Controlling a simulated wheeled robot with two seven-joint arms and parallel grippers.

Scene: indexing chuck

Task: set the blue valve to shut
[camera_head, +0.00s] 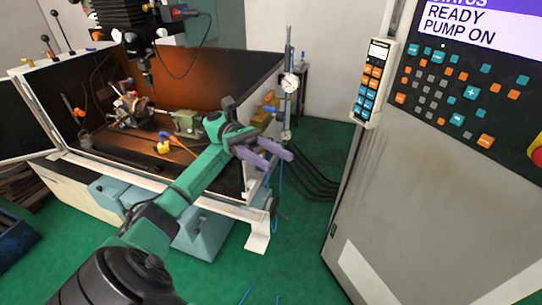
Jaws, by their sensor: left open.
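My left gripper (268,153) has purple fingers, spread apart with nothing between them. It is at the end of my green arm, which comes in from the lower left, in front of the right end of the machine's enclosure. A vertical pipe post (288,110) with a round white gauge (290,83) stands just behind and above the fingers, apart from them in the picture. Small orange and blue fittings are beside this post. My right gripper is not in view.
The open machine enclosure (100,165) holds a chuck-like fixture (130,108) and a yellow piece (163,147). A grey control cabinet (400,190) with a READY, PUMP ON screen (465,22) stands at right. Black cables (312,175) cross the floor between them.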

